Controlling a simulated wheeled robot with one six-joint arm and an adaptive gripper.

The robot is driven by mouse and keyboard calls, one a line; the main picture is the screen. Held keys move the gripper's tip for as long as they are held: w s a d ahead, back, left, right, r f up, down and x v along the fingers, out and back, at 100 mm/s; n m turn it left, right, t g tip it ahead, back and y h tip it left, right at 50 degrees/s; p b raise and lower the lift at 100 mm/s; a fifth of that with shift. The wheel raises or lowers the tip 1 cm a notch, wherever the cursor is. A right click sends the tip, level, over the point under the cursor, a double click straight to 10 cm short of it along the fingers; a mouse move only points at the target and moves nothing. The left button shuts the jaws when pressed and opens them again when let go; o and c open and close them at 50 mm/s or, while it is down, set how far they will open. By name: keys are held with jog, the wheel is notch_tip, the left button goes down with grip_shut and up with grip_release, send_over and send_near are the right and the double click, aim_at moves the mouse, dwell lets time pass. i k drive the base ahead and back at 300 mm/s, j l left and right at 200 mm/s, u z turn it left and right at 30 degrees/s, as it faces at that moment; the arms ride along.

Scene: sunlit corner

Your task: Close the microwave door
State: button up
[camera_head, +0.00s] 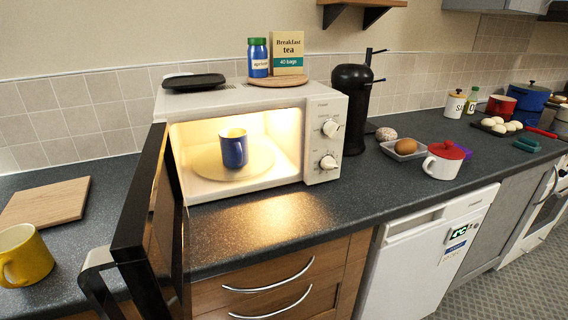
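The white microwave (317,184) stands on the dark worktop with its inside lit. Its black door (146,205) is hinged on the left side and stands wide open, swung out toward me past the worktop's front edge. A metal handle (97,283) is on the door's outer side, at the lower left. A blue mug (233,149) stands upright on the turntable (258,164) inside. My gripper is not seen in this view.
A yellow mug (27,258) and a wooden board (46,201) lie left of the door. The worktop (270,228) in front of the microwave is clear.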

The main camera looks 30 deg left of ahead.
aim_at(150, 246)
jog(key=k+j, duration=0.2)
jog(key=k+j+u, duration=0.1)
jog(key=j, duration=0.3)
jog(key=k+u, duration=0.1)
jog(key=u, duration=1.35)
jog(key=k+l+u, duration=0.1)
jog(key=k+l, duration=0.15)
jog(key=k, duration=0.15)
jog(key=k+l, duration=0.25)
jog(key=k, duration=0.15)
jog(key=i, duration=0.5)
jog(key=u, duration=0.05)
